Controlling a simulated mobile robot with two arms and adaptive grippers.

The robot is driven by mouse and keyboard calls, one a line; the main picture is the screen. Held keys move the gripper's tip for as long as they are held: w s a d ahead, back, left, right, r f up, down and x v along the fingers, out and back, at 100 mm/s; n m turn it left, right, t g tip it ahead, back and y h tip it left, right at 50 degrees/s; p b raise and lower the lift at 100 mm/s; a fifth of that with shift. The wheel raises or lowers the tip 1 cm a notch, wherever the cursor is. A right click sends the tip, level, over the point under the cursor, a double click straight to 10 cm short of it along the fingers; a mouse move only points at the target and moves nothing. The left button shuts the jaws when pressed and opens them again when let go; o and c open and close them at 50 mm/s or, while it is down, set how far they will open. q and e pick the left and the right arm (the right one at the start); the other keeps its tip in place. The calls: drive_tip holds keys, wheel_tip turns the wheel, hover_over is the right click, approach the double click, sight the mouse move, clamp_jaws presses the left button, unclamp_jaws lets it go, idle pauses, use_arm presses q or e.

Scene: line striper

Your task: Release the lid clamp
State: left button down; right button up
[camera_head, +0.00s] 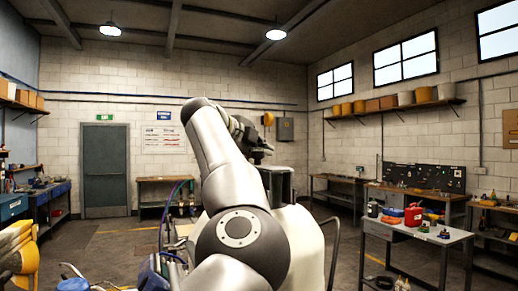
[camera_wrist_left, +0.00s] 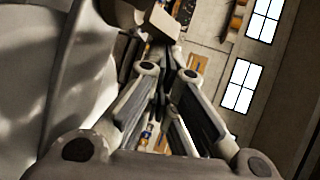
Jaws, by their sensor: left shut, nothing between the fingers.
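A pale tank (camera_head: 303,245) stands close in front of me, partly hidden behind my left arm, with a black block-shaped part (camera_head: 277,183) at its top. My left gripper (camera_head: 262,152) is just above that black part, seen from behind the arm. In the left wrist view the fingers (camera_wrist_left: 165,78) are together and hold nothing. A pale grey curved surface (camera_wrist_left: 50,75) fills the left of that view, and a light block (camera_wrist_left: 162,22) on a dark part lies just beyond the fingertips. I cannot tell which part is the lid clamp. My right gripper is in neither view.
A work table (camera_head: 420,232) with a red can (camera_head: 413,215) stands to the right. Workbenches line the walls, with a grey door (camera_head: 106,170) at the back. Open floor lies between.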

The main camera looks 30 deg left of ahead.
use_arm(q)
drive_tip(key=shift+w+a, duration=0.1)
drive_tip(key=shift+w, duration=0.1)
idle(0.5)
drive_tip(key=shift+s, duration=0.1)
drive_tip(key=v, duration=1.1)
drive_tip(key=shift+s+r, duration=0.15)
drive_tip(key=shift+s, duration=0.25)
